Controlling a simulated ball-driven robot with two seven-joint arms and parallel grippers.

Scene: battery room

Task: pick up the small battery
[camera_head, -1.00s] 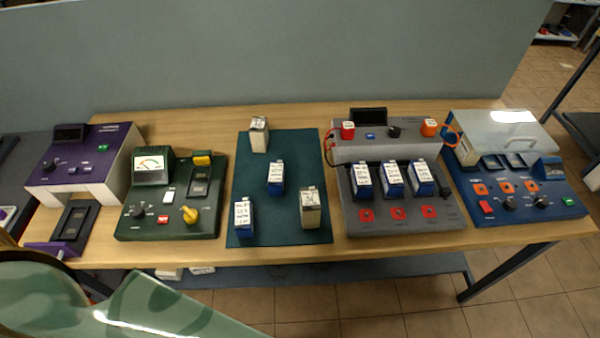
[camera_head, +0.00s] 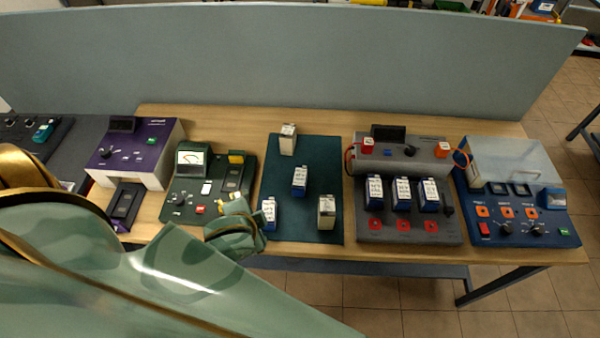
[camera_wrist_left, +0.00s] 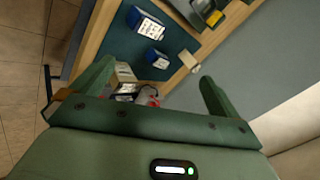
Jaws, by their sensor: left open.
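Several batteries stand upright on the dark green mat (camera_head: 313,226). They are a cream battery (camera_head: 288,140) at the back, a blue one (camera_head: 299,181) in the middle, a blue one (camera_head: 268,212) at front left and a cream one (camera_head: 326,212) at front right. I cannot tell surely which is the small battery. My left gripper (camera_head: 238,228) is open and empty, at the near table edge left of the front-left blue battery. In the left wrist view, batteries show beyond the open fingers (camera_wrist_left: 156,75). My right gripper is not in view.
A green tester (camera_head: 186,201) and a purple device (camera_head: 148,146) stand left of the mat. A grey charger (camera_head: 380,234) holding several blue batteries stands right of it, then a blue device (camera_head: 556,231). A grey partition (camera_head: 300,60) stands behind the table.

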